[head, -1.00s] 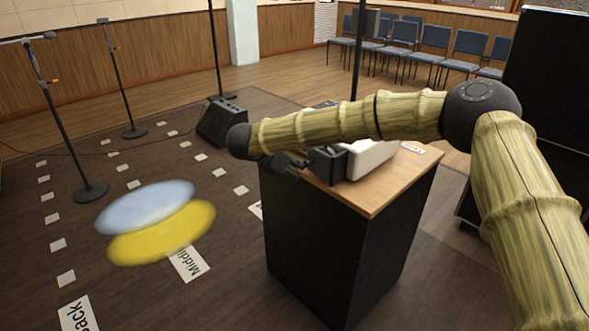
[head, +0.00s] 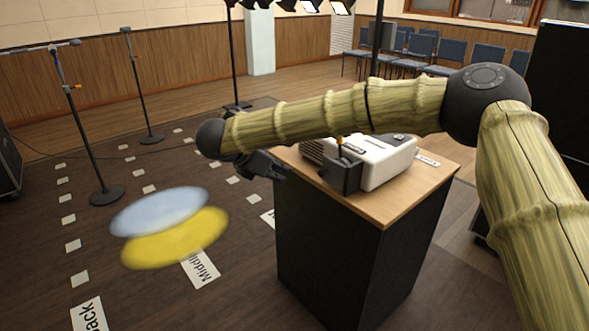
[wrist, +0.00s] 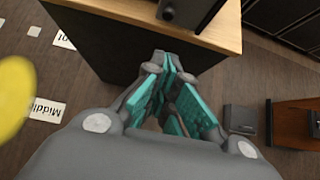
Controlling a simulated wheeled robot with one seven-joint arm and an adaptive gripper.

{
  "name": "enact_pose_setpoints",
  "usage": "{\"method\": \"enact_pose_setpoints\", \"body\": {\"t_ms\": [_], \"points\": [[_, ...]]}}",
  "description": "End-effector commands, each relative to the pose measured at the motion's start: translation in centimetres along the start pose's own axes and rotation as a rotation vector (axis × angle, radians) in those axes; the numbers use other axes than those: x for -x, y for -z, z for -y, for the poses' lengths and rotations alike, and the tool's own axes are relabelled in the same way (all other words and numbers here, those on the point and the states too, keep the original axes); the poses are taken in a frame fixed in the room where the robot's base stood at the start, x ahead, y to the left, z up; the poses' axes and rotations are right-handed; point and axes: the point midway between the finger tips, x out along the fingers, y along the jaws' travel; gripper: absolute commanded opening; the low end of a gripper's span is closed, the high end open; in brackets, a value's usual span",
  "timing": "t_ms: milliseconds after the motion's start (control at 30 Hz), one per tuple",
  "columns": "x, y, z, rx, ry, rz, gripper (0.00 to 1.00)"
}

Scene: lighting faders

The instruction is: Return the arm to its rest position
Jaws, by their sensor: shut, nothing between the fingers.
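My arm reaches across the head view from the right, with its elbow raised. My gripper (head: 264,166) hangs at the arm's far end, to the left of the white console (head: 385,162) and apart from it. In the wrist view my gripper (wrist: 167,62) has its teal-padded fingers closed together with nothing between them. The white console with dark parts rests on the wooden top of a black stand (head: 335,245). My arm hides part of the background behind it. In the wrist view the stand's wooden edge (wrist: 215,32) lies beyond the fingertips.
A microphone stand (head: 88,140) and another stand (head: 138,85) are at the left. Blue (head: 158,211) and yellow (head: 175,240) light spots lie over the floor, near a "Middle" label (head: 203,269). Several blue chairs (head: 450,52) line the back. A black cabinet (head: 560,90) is at right.

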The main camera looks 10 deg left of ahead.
Motion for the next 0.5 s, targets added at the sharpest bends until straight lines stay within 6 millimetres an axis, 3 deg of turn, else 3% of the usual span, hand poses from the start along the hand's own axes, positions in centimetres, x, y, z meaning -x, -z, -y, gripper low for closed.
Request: {"method": "enact_pose_setpoints", "body": {"t_ms": [167,367,500], "points": [[-3.1,1.4,0.8,0.176,-0.034,0.053,0.00],[-10.3,5.6,3.6,0.661,-0.117,0.172,0.00],[-15.2,9.2,7.0,1.044,-0.170,0.242,0.00]]}}
